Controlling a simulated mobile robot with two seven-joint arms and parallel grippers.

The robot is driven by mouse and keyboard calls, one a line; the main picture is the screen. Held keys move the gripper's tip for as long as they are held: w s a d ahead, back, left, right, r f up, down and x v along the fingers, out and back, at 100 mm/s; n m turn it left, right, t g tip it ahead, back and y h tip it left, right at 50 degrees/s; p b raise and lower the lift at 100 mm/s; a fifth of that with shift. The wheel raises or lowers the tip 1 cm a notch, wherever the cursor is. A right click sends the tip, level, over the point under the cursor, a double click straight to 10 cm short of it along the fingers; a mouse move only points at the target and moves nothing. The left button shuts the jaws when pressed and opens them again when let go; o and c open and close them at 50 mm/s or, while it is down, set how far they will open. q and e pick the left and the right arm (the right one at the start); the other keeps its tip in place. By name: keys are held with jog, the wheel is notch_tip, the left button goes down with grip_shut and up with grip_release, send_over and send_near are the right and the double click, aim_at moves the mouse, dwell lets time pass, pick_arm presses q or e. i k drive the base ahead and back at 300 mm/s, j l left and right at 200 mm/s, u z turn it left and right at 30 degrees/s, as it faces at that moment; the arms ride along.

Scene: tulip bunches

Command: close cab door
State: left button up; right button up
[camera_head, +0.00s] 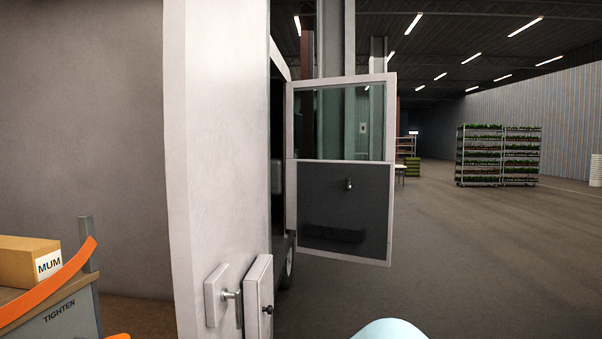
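The cab door (345,208) stands open in the middle of the head view. It has a pale frame, a window in its upper half and a dark inner panel with a small handle (349,184) below. Its hinge side meets the dark cab opening (278,170) at the left, and the door swings out to the right. Much of the cab is hidden behind a tall white panel (217,150). Neither gripper shows. A pale blue rounded shape at the bottom edge looks like part of my own arm, with no fingers visible.
At the left, a cardboard box marked MUM (30,260) sits on a cart (70,318) with an orange strap (50,290). Plant racks (498,155) stand far right. The floor right of the door is clear.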

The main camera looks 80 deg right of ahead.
aim_at(329, 219)
jog(key=z, duration=2.85)
jog(key=i+l+z, duration=0.15)
jog(key=i+z, duration=0.15)
jog(key=i, duration=0.25)
jog(key=i+z, duration=0.3)
jog(key=i, duration=2)
jog(key=i+l+u, duration=0.1)
jog(key=i, duration=0.8)
jog(key=i+l, duration=0.15)
jog(key=i, duration=0.8)
jog(key=i+l+u, duration=0.1)
jog(key=i+u, duration=0.35)
jog(key=i+l+u, duration=0.4)
jog(key=i+j, duration=0.1)
